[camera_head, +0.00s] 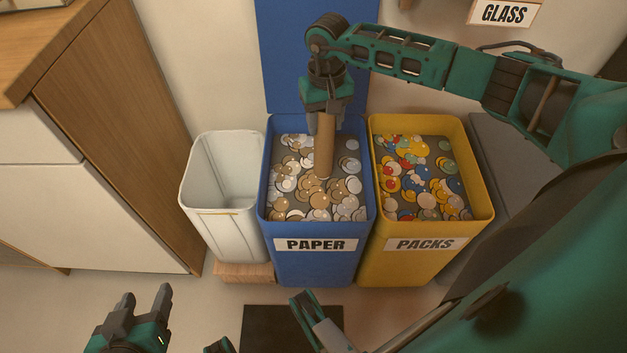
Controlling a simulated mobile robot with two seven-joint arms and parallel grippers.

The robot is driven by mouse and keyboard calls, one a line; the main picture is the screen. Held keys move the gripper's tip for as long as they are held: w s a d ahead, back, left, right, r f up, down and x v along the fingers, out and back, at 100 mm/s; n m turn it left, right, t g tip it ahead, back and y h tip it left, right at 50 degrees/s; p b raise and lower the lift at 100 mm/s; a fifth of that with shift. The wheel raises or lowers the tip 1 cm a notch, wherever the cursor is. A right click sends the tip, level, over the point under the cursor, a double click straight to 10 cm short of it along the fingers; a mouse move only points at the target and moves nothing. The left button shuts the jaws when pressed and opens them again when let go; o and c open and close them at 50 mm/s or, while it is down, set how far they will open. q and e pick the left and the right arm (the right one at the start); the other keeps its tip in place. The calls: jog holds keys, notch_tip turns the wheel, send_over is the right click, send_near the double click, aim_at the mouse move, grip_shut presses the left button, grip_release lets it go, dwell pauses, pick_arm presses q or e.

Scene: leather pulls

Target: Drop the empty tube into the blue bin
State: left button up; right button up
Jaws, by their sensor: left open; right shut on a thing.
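The blue bin (316,262) carries a PAPER label and stands in the middle, its lid raised against the wall. It holds many pale and brown round pieces. My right gripper (326,112) is over this bin, pointing down, shut on the brown cardboard tube (325,150). The tube hangs upright within the bin's opening. Its lower end appears close to the contents; I cannot tell whether it touches them. My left gripper (147,302) is at the lower left, open and empty, away from the bins.
A yellow bin (412,265) labelled PACKS stands right of the blue one, filled with coloured pieces. An empty white bin (228,225) stands left on a wooden block (243,272). A wooden cabinet (125,125) is at the left. A GLASS sign (505,13) hangs top right.

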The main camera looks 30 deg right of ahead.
jog(key=o, duration=1.1)
jog(key=shift+c, duration=0.2)
jog(key=shift+r, duration=0.15)
pick_arm(q)
jog(key=p, duration=0.1)
jog(key=a+r+p, duration=0.1)
jog(key=p, duration=0.1)
jog(key=shift+s+r, duration=0.2)
jog(key=shift+r, duration=0.05)
pick_arm(e)
notch_tip(320, 180, up, 13)
